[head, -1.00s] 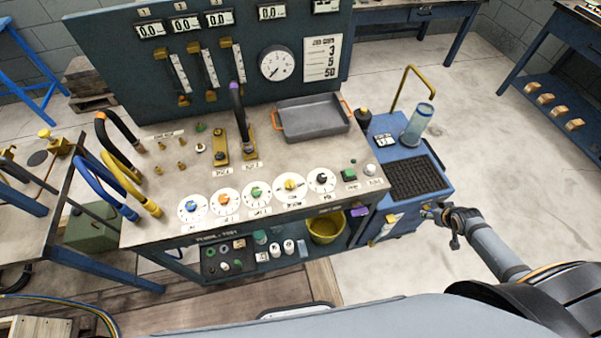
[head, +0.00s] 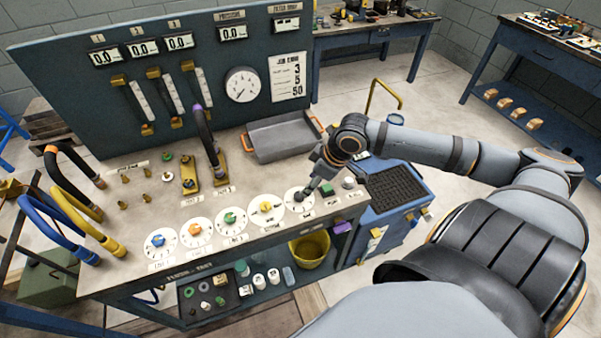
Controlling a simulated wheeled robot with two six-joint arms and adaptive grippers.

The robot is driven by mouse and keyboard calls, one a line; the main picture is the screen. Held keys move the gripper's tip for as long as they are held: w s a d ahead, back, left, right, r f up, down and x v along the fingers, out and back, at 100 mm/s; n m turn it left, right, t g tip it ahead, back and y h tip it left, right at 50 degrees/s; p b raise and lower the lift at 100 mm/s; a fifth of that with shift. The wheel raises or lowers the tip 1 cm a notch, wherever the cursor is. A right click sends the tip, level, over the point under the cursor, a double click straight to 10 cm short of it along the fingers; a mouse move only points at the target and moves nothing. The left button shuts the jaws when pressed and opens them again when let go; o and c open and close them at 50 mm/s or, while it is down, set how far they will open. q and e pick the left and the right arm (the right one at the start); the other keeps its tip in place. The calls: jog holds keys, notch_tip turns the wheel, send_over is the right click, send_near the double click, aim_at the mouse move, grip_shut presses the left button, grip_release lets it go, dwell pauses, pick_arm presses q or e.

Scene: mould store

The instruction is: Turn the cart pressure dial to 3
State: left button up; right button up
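A row of white dial faces runs along the front of the bench top, with a blue knob (head: 158,240), an orange knob (head: 194,230), a green knob (head: 230,218), a yellow knob (head: 266,207) and a black knob (head: 299,196). Their labels are too small to read, so I cannot tell which is the cart pressure dial. My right gripper (head: 306,190) points down at the black-knob dial, its tips at or just above the knob. Contact and finger opening are unclear. My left gripper is not in view.
A grey tray (head: 283,138) with orange handles lies behind the dials. A green button (head: 327,189) is right of the gripper. A blue cart (head: 405,205) adjoins the bench's right end.

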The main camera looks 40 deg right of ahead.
aim_at(299, 197)
jog(key=b+x, duration=0.3)
jog(key=x, duration=0.3)
jog(key=shift+w+a+f, duration=0.15)
jog(key=shift+f, duration=0.15)
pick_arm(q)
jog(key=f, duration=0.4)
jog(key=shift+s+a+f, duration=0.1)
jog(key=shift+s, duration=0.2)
pick_arm(e)
jog(key=shift+w+f, duration=0.15)
jog(key=shift+f, duration=0.2)
grip_shut()
